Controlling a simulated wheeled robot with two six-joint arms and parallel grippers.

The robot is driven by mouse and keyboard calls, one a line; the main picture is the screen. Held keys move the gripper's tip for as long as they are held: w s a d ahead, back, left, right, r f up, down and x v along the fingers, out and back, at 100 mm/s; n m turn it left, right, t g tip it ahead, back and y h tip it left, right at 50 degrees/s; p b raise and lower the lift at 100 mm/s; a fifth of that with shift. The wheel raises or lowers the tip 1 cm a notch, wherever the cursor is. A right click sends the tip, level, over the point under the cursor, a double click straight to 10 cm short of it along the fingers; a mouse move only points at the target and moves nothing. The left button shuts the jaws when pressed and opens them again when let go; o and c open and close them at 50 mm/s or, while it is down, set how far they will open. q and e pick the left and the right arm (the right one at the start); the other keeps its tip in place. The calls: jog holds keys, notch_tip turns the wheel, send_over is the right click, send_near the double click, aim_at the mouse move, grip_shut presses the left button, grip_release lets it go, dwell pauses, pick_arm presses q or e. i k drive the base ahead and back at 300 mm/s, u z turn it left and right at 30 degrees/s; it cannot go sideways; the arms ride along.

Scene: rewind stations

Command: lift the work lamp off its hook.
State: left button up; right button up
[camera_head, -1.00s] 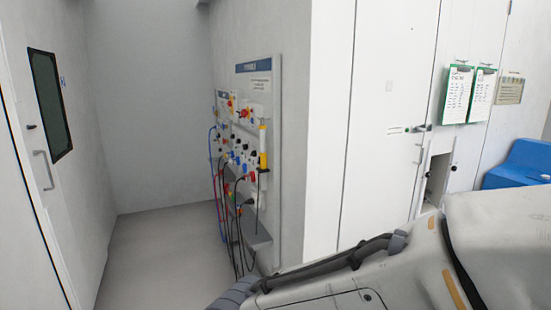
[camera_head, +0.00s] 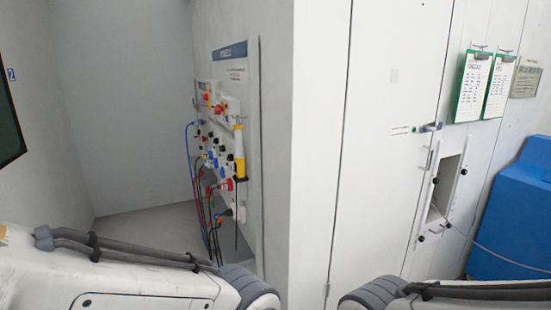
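A slim yellow work lamp (camera_head: 239,152) with a pale upper part hangs upright at the right edge of the wall panel (camera_head: 252,100). A dark piece lies around its lower part and a thin dark cable or rod hangs below it. The hook itself is too small to make out. My two arms show only as light links with dark hoses at the lower left and lower right. Both grippers are outside the view, so nothing shows in or near them.
The panel carries several coloured plugs and knobs (camera_head: 220,108), with red, blue and black cables (camera_head: 190,150) hanging down. A white wall corner (camera_head: 318,120) juts out right of it. Farther right are a small open compartment (camera_head: 446,190), clipboards (camera_head: 473,85) and a blue seat-like block (camera_head: 520,215).

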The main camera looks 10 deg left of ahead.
aim_at(240, 177)
jog(key=i, duration=0.75)
jog(key=u, duration=0.75)
jog(key=i, duration=0.7)
jog(key=u, duration=0.7)
